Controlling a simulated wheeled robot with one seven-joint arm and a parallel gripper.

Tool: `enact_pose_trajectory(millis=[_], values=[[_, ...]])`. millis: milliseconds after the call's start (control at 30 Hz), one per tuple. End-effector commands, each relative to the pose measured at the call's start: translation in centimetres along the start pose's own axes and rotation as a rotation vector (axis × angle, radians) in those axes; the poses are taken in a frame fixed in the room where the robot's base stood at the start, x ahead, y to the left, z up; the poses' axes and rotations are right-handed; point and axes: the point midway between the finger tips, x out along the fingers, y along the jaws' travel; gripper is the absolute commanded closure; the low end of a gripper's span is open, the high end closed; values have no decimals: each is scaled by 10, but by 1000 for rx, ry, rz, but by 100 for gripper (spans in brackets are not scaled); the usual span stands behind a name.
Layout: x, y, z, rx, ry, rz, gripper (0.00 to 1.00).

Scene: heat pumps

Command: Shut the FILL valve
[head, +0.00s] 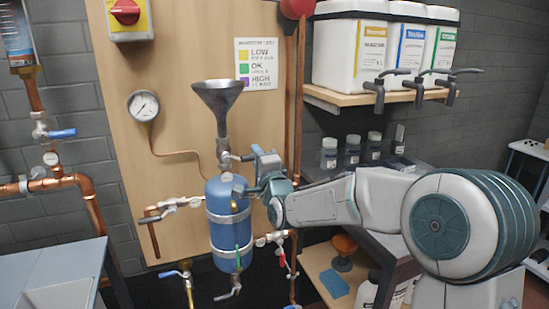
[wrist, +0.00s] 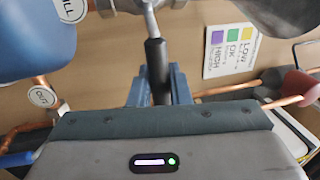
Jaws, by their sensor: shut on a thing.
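The FILL valve (head: 224,160) sits on the vertical pipe between the grey funnel (head: 218,97) and the blue tank (head: 229,215). A round FILL tag (wrist: 70,8) shows at the upper left of the wrist view. The valve's dark lever (wrist: 156,62) stands out from the valve body (wrist: 147,8), roughly across the pipe line. My gripper (head: 255,160) is at the right of the valve in the head view. In the wrist view its two blue fingers (wrist: 158,90) are shut on the lever, one on each side. The lever's end is hidden between them.
A pressure gauge (head: 143,105) is on the wooden board. Copper pipes run close to the right of the tank. A shelf with white canisters (head: 350,45) is above my arm. Small jars (head: 352,150) stand behind it. An OUT tag (wrist: 42,97) hangs near the tank.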

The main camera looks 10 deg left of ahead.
Motion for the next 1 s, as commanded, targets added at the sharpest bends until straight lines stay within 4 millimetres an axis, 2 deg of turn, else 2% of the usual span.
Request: enact_pose_trajectory(millis=[200, 500, 533, 600, 867, 1000], values=[[0, 4, 8, 23, -7, 5, 100], [0, 4, 7, 24, -7, 6, 100], [0, 4, 7, 24, -7, 6, 77], [0, 4, 7, 23, -6, 5, 64], [0, 2, 6, 20, -5, 2, 64], [-8, 1, 6, 18, -5, 1, 64]])
